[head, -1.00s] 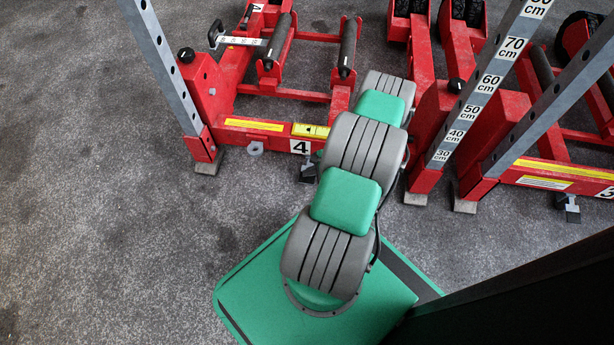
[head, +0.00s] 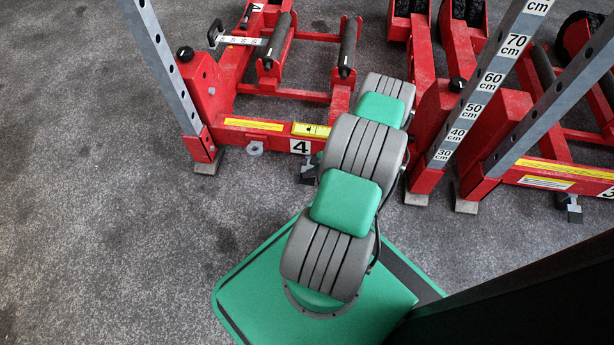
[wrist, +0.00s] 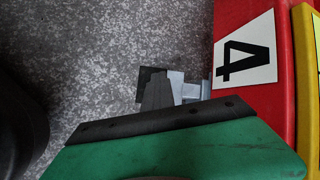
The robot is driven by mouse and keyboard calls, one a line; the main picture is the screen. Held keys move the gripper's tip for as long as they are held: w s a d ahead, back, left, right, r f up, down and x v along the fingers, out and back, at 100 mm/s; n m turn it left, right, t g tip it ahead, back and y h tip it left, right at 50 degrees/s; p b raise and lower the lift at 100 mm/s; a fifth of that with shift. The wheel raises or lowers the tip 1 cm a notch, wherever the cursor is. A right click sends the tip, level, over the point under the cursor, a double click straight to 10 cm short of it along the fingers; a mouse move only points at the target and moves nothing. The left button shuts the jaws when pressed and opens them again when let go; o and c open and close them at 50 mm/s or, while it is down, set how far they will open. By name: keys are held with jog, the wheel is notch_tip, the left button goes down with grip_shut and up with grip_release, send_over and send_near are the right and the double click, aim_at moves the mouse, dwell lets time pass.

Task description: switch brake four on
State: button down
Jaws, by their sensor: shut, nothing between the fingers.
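The trolley jack marked 4 has a white number plate (head: 300,146) on its red front beam. Just below and right of the plate, a small dark brake pedal (head: 308,174) sticks out near the floor, partly beside my arm. In the wrist view the number plate (wrist: 246,63) is at the right, and the brake's black pad (wrist: 146,76) sits left of it on a grey metal arm (wrist: 193,90). My gripper (wrist: 158,92) is shut and empty. Its dark fingertips overlap the pedal in the wrist view; I cannot tell whether they touch. My arm hides the gripper in the head view.
A grey perforated post (head: 165,62) stands at the jack's left end. More red jacks with a height-marked post (head: 478,90) stand to the right. A grey bolt (head: 255,148) protrudes left of the plate. Carpet (head: 110,240) at the left is clear.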

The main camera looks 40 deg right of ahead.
dwell(0.3)
jog(key=shift+r+p, duration=1.1)
jog(key=shift+r, duration=0.4)
jog(key=shift+w+d+r+p, duration=0.1)
jog(key=shift+r+p, duration=1.8)
jog(key=shift+r, duration=0.6)
